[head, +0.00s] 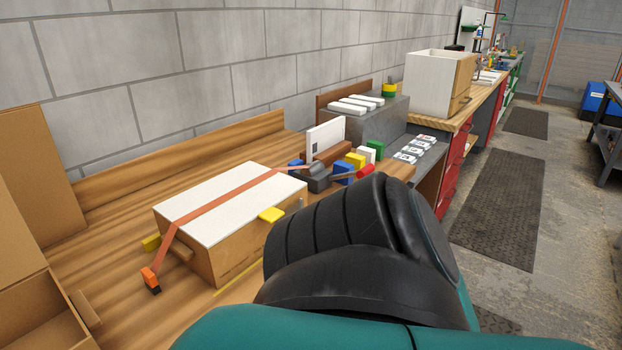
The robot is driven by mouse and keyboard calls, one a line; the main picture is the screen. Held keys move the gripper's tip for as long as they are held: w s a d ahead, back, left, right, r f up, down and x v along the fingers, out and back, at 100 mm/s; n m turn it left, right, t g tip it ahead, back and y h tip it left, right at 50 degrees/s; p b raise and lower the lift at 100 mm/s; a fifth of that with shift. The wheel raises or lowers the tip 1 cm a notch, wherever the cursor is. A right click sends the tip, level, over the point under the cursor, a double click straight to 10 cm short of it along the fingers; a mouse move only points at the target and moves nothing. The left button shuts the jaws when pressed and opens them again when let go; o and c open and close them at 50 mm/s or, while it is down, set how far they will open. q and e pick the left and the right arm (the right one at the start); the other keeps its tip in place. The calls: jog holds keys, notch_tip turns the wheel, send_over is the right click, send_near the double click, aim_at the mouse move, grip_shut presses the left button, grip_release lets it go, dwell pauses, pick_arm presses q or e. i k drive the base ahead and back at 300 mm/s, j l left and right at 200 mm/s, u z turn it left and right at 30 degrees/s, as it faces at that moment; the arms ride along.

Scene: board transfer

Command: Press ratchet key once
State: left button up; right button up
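A wooden box with a white lid (212,206) stands on the wooden bench. An orange strap (215,204) runs across its lid. At its near-left end the strap hangs over the box side to an orange and black end piece (151,279). Its far end reaches a dark grey block (317,183) with a rounded grey part, which looks like the ratchet. A lever with a red grip (365,172) lies just right of it; I cannot tell which part is the key. My large black and teal arm covers the lower middle. Neither gripper shows.
A yellow tab (271,214) sticks out at the box's right edge. Blue, yellow, white and green blocks (375,150) crowd around the ratchet, with an upright white panel (326,136) behind. Cardboard (38,170) stands at left. A grey cabinet (375,121) and open-topped box (428,85) are farther back.

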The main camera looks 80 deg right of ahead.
aim_at(297, 162)
jog(key=z, duration=2.6)
